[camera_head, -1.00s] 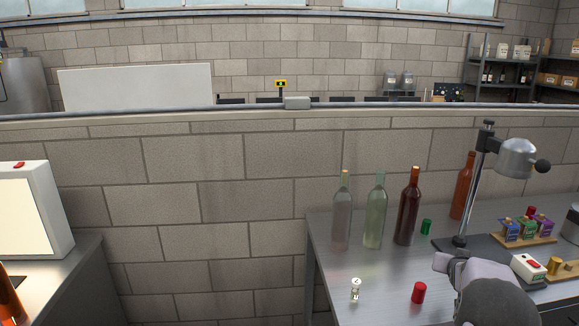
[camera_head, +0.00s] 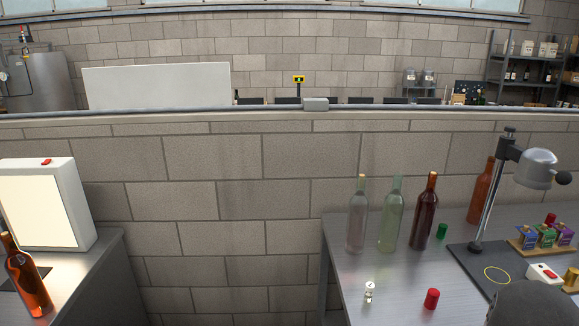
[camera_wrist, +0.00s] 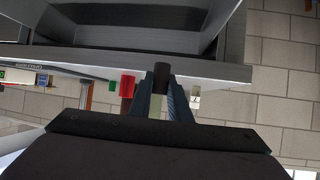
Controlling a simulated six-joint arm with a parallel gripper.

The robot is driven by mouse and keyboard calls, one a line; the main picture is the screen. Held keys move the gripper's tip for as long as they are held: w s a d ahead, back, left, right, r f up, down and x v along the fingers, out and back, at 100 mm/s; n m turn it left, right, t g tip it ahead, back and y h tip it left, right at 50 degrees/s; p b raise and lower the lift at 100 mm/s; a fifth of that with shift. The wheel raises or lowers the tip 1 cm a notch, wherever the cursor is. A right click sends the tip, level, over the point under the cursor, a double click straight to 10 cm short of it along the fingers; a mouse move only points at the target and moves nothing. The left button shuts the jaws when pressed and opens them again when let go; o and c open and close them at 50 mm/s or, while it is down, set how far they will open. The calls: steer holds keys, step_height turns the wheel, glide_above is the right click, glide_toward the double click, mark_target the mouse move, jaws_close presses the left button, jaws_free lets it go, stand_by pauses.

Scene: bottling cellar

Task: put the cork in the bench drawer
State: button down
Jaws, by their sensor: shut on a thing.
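In the wrist view the fingers of my gripper (camera_wrist: 161,84) are closed on a small dark brown cork (camera_wrist: 161,69), its end showing between the tips. The view looks upside down. Beyond the fingertips, at the top, is a grey metal box shape with a dark inside, which looks like the open bench drawer (camera_wrist: 145,18). The cork overlaps its near edge in the picture; I cannot tell the gap between them. In the head view the gripper and the drawer are out of sight; only a dark part of my arm shows at bottom right.
On the steel bench stand a red capsule (camera_head: 432,299), a green capsule (camera_head: 442,231), a small white item (camera_head: 370,292) and several bottles, one dark red (camera_head: 424,212). A lamp stand (camera_head: 490,195) rises at right. A light box (camera_head: 45,205) and an amber bottle (camera_head: 25,279) are left.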

steer(key=s+a+f+n+g+y+b, duration=0.1)
steer(key=s+a+f+n+g+y, duration=0.2)
steer(key=a, duration=0.4)
steer(key=s+a+f+n+y+b, duration=0.1)
steer(key=a+f+n+y+b, duration=0.1)
steer(key=a+n+y, duration=0.4)
steer(key=s+a+f+n+g+y+b, duration=0.1)
steer(key=s+a+f+n+g+y, duration=0.2)
steer(key=a, duration=0.5)
step_height(320, 180, up, 23)
steer(key=t+p, duration=0.1)
steer(key=p, duration=2.2)
steer(key=shift+w+d+r+n, duration=0.15)
steer(key=shift+w+d+n, duration=0.15)
steer(key=shift+w+d, duration=0.1)
